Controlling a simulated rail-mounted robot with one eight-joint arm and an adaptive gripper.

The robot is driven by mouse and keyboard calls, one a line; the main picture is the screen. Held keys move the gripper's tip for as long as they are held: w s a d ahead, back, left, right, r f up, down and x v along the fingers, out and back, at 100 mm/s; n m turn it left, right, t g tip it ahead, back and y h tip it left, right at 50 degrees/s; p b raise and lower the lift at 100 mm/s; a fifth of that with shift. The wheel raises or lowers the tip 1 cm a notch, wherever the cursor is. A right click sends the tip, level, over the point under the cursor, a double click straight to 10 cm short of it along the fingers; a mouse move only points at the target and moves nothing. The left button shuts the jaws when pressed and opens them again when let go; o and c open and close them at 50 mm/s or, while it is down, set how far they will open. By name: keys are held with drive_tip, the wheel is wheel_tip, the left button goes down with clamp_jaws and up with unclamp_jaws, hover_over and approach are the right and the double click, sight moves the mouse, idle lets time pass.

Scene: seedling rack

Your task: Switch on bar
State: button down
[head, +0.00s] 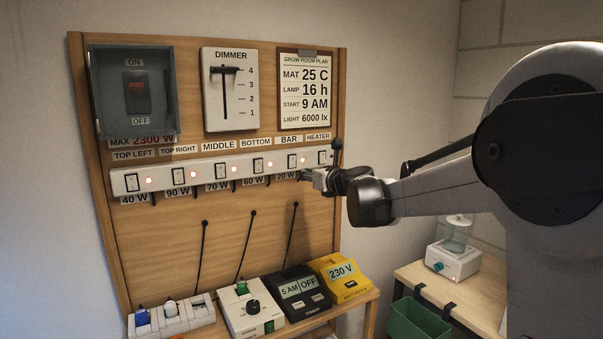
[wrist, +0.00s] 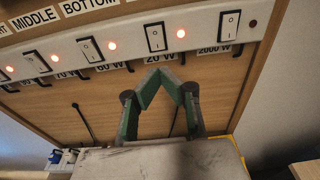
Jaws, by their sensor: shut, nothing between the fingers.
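The bar switch (head: 293,161) is a white rocker in the white strip (head: 205,171), under the BAR label (head: 288,140). In the wrist view the bar switch (wrist: 155,38) shows whole, and the small lamp (wrist: 181,33) to its right glows red. My gripper (head: 306,175) is shut and empty, just below the strip near the bar switch. In the wrist view the green fingertips of my gripper (wrist: 161,73) meet just under the bar switch and look apart from it.
The heater switch (wrist: 229,24) is to the right, with its lamp (wrist: 252,22) dark. The bottom switch (wrist: 91,50) is to the left, with its lamp (wrist: 112,45) red. A dimmer (head: 230,90) and main switch box (head: 135,92) are above. Devices including a timer (head: 300,292) stand below.

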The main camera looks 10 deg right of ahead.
drive_tip(key=s+d+f+b, duration=0.1)
drive_tip(key=s+d, duration=0.1)
drive_tip(key=s, duration=0.5)
drive_tip(key=shift+f, duration=0.1)
drive_tip(key=s+a+f+n+g+b, duration=0.1)
drive_tip(key=s+a+f+n+g, duration=0.25)
drive_tip(key=s+n, duration=0.65)
drive_tip(key=s+a+f+n+g+b, duration=0.1)
drive_tip(key=s+a+f+n+g, duration=0.1)
drive_tip(key=s+a+f+n, duration=0.65)
drive_tip(key=s+d+f+n+g+h, duration=0.1)
drive_tip(key=s+d+f+n, duration=0.2)
drive_tip(key=s, duration=0.5)
drive_tip(key=s+d+f+n+g+h+b, duration=0.1)
drive_tip(key=s+d+f+n+h, duration=0.1)
drive_tip(key=s+f+n, duration=0.2)
drive_tip(key=s+d+f+n+g+h+b, duration=0.1)
drive_tip(key=s+d+f+n, duration=0.2)
drive_tip(key=s+n, duration=0.4)
drive_tip(key=s+f, duration=0.1)
drive_tip(key=s, duration=0.3)
drive_tip(key=shift+s+d+h, duration=0.35)
drive_tip(key=shift+s+h, duration=0.05)
